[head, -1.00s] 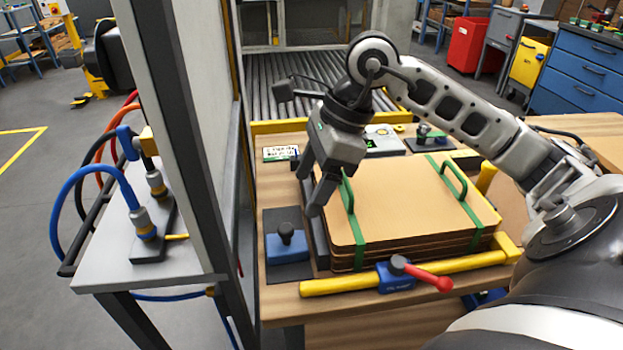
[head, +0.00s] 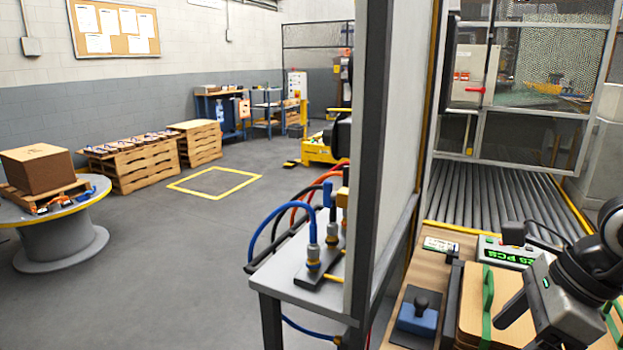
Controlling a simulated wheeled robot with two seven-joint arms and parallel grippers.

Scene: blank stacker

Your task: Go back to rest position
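My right gripper (head: 520,312) is at the lower right edge of the head view, above the stack of tan boards (head: 472,312). One dark finger shows clearly; the other is hidden or cut off, so its opening cannot be told. I see nothing held in it. My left gripper is not in view.
A blue block with a dark knob (head: 417,318) sits left of the stack. A scale with a green display (head: 508,254) lies behind it. A grey post (head: 368,150) and panel separate this table from a side table with hoses (head: 318,262).

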